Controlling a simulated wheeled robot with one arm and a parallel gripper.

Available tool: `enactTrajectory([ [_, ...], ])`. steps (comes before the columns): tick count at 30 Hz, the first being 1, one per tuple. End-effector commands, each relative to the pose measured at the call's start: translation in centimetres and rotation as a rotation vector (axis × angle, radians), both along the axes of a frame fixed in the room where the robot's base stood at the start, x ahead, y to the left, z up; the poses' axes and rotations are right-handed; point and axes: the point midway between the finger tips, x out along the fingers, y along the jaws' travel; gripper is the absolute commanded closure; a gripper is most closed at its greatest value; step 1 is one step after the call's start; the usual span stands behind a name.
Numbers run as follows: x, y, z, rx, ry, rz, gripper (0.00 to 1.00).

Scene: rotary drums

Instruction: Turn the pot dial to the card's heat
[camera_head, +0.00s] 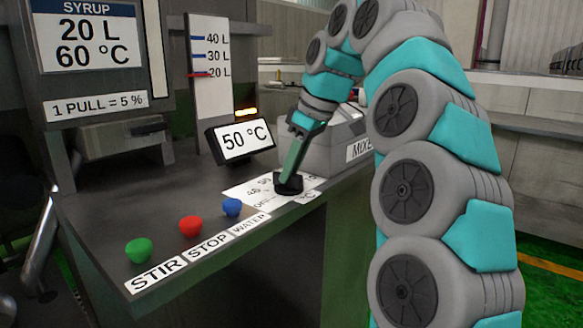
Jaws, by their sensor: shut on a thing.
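The card (90,40) at the upper left reads SYRUP, 20 L, 60 °C. The pot dial (288,187) is a dark knob on a white scale plate (245,192) on the counter. My gripper (288,176) is shut on the dial from above and hides part of it and its scale. Some scale numbers show left of the dial, but I cannot read the pointer's position. A small display (241,141) behind the dial reads 50 °C.
Green (139,250), red (190,226) and blue (232,207) buttons stand along the counter's front edge, labelled STIR, STOP and WATER. A level gauge (211,75) stands behind. A grey box (325,145) marked MIXE, partly hidden, is behind my arm.

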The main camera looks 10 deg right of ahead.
Motion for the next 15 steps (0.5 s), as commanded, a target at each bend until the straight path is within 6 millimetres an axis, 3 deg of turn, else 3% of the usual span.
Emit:
enactTrajectory([
  [15,-0.09,-0.03,-0.06,-0.001,0.000,-0.069,1.00],
])
